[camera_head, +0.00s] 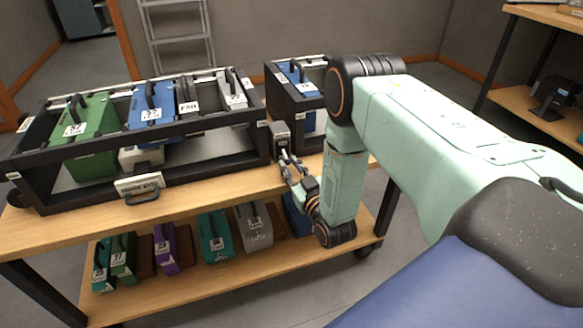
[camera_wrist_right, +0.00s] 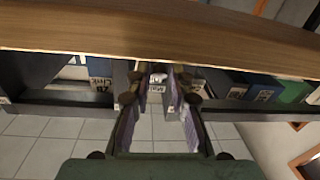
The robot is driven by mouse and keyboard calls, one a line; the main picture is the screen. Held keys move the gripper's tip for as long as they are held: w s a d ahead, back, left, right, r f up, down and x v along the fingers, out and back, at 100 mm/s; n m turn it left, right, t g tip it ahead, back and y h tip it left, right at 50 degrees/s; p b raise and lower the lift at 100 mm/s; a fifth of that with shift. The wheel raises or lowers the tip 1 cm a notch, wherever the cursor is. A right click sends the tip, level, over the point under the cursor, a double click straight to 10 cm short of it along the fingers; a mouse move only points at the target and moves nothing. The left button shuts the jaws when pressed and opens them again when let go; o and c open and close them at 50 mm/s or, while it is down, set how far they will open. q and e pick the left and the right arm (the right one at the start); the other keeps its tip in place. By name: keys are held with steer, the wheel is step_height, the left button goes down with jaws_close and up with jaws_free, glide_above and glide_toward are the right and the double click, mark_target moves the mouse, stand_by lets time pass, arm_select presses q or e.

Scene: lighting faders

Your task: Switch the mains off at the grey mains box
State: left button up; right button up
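The grey mains box (camera_head: 280,134) is a small upright box on the wooden table, between the two black racks. In the right wrist view, which looks upside down, the mains box (camera_wrist_right: 158,79) with a pale label shows between my fingers, partly hidden by them. My right gripper (camera_head: 288,161) is in front of the box and points at it. Its two fingers (camera_wrist_right: 157,84) are spread apart, with nothing visibly clamped between them. I cannot tell whether a fingertip touches the box. The switch is too small to make out. My left gripper is not in view.
A long black rack (camera_head: 85,199) with green, blue and grey units stands left of the box. A smaller black rack (camera_head: 282,97) with a blue unit stands close on the right. Several coloured units sit on the lower shelf (camera_head: 190,280).

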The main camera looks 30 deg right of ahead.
jaws_close()
steer(key=shift+f+t+b, duration=0.3)
steer(key=shift+f+b, duration=0.1)
steer(key=shift+b, duration=0.1)
steer(key=shift+w+f+t+b, duration=0.1)
steer(key=shift+f+t+b, duration=0.05)
steer(key=shift+t+b, duration=0.55)
steer(key=shift+o, duration=2.3)
jaws_free()
